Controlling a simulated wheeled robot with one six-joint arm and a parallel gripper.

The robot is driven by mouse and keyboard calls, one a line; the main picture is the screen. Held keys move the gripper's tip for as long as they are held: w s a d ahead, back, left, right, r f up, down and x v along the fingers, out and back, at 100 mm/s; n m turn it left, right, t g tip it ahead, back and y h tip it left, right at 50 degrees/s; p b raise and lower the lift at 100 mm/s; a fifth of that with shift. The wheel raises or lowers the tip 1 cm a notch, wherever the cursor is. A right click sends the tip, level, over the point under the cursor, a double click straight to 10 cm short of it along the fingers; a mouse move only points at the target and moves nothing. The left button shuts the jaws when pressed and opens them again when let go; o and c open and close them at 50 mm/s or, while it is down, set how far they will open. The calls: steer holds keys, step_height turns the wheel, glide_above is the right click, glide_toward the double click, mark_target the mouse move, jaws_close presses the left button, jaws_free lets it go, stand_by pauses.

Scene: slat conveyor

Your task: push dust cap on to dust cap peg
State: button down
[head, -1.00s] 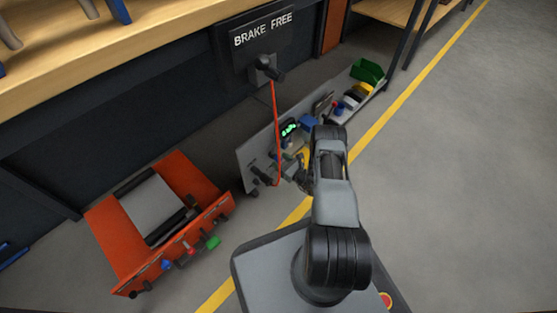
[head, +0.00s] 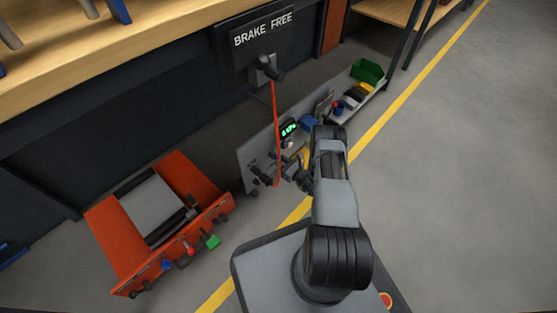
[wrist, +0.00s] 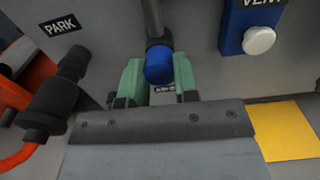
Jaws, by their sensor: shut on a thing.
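My gripper (wrist: 159,82) has green fingertips, shut on the blue dust cap (wrist: 158,68) between them in the wrist view. A grey rod with a dark collar, which looks like the dust cap peg (wrist: 154,22), comes down from the top edge in line with the cap. The cap meets or overlaps the collar in the picture; I cannot tell whether they touch or how far the cap is on. In the head view my gripper (head: 301,180) is small, in front of the grey panel (head: 249,164), and the cap is not distinguishable there.
Left of my gripper, a black connector (wrist: 50,100) with a red hose is at the PARK label (wrist: 61,26). A blue VENT box with a white button (wrist: 259,40) is to the right. An orange unit (head: 110,241) stands left on the floor. A BRAKE FREE sign (head: 263,31) hangs above.

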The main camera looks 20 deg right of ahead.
steer(key=shift+s, duration=0.1)
steer(key=shift+p+v, duration=0.55)
steer(key=shift+v, duration=2.25)
